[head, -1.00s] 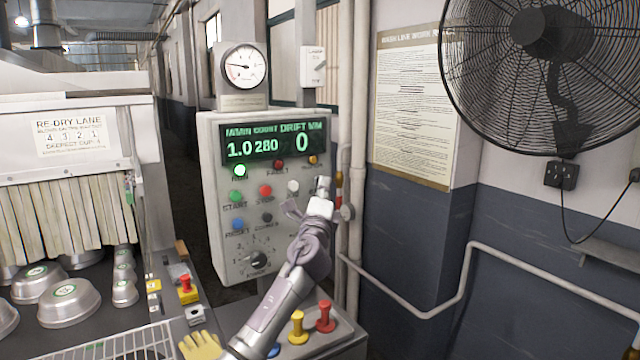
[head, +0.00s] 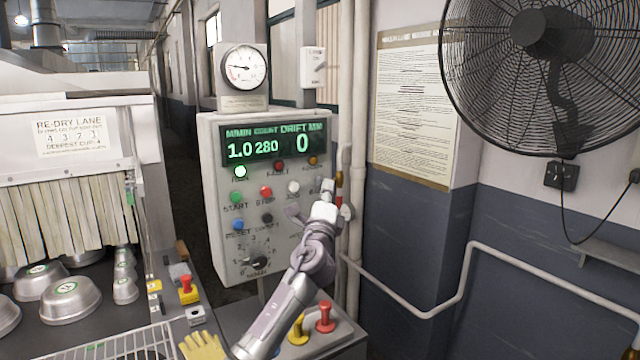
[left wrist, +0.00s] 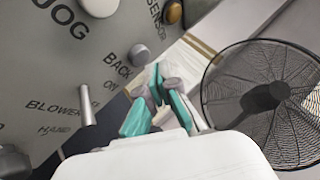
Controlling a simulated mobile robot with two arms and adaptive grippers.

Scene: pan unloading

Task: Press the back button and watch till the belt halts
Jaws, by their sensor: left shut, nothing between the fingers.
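The grey control panel (head: 225,200) stands mid-view. Its display (head: 266,147) reads 1.0, 280 and drift 0, and the green run lamp (head: 240,171) is lit. The grey back button (left wrist: 139,54), beside the word BACK, shows in the left wrist view; in the head view my gripper covers its area. My left gripper (head: 329,188) is shut and empty at the panel's right side. In the left wrist view its tips (left wrist: 157,78) lie just below and right of the button; I cannot tell whether they touch it. Metal pans (head: 70,302) sit on the belt at left. My right gripper is not in view.
A red stop button (head: 266,191) and white jog button (head: 293,187) sit left of my gripper. A knob lever (left wrist: 86,105) stands out below. Pipes (head: 355,230) run close on the right. A fan (head: 540,70) hangs at upper right.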

